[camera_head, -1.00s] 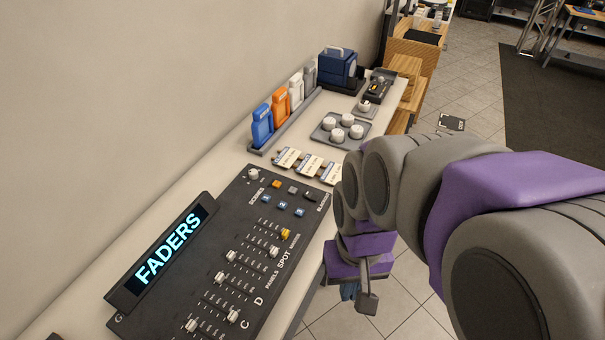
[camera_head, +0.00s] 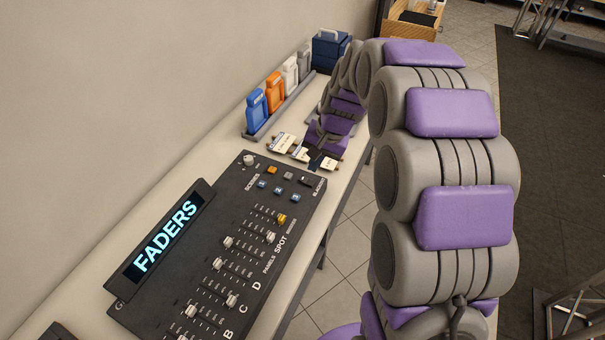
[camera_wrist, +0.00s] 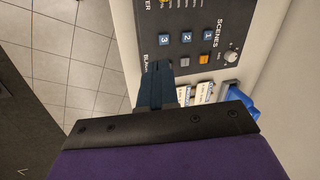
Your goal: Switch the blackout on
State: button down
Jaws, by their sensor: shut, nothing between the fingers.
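The dark lighting console (camera_head: 190,250) lies on the table, its display (camera_head: 165,238) reading "FADERS". At its far right corner, beside the partly legible "BLACKOUT" label, is a small black switch (camera_head: 306,182). I cannot tell its position. My gripper (camera_head: 313,164) is just beyond that corner, over the tags, in the head view. In the wrist view my gripper's blue fingers (camera_wrist: 157,68) are together and empty, with their tips over the console edge beside the "BLA..." lettering. They hide the switch there. I cannot tell whether they touch it.
Numbered blue scene buttons (camera_head: 278,190), an orange button (camera_head: 272,170) and a knob (camera_head: 249,160) sit close to the switch. Several tags (camera_head: 283,143) lie beyond the console. Coloured bottles (camera_head: 257,111) stand in a rack by the wall. Open floor lies right of the table.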

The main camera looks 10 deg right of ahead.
jog(key=w+d+f+m+t, duration=0.1)
jog(key=w+d+f, duration=0.2)
jog(key=w, duration=0.5)
jog(key=shift+w+f+m, duration=0.2)
jog(key=shift+f+m, duration=0.2)
jog(key=shift+f, duration=0.15)
jog(key=shift+f, duration=0.1)
